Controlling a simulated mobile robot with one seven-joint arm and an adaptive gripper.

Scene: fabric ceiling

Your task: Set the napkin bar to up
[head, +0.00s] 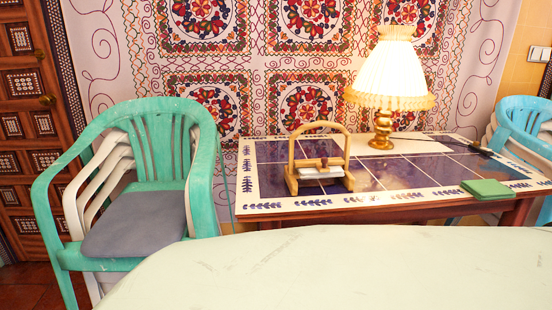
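The wooden napkin holder (294,168) stands upright on the tiled table, left of the lamp. It has a tall arched frame over a flat base. A crossbar with a small dark knob (324,162) sits low inside the arch, just above or on a white stack of napkins (321,172). I cannot tell whether the bar touches the napkins. My gripper is not in view.
The tiled table (400,172) also holds a lit lamp (388,80) and a green folded cloth or box (487,189). A pale surface (350,265) fills the foreground. Stacked green chairs (150,200) stand at left, blue chairs (525,125) at right.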

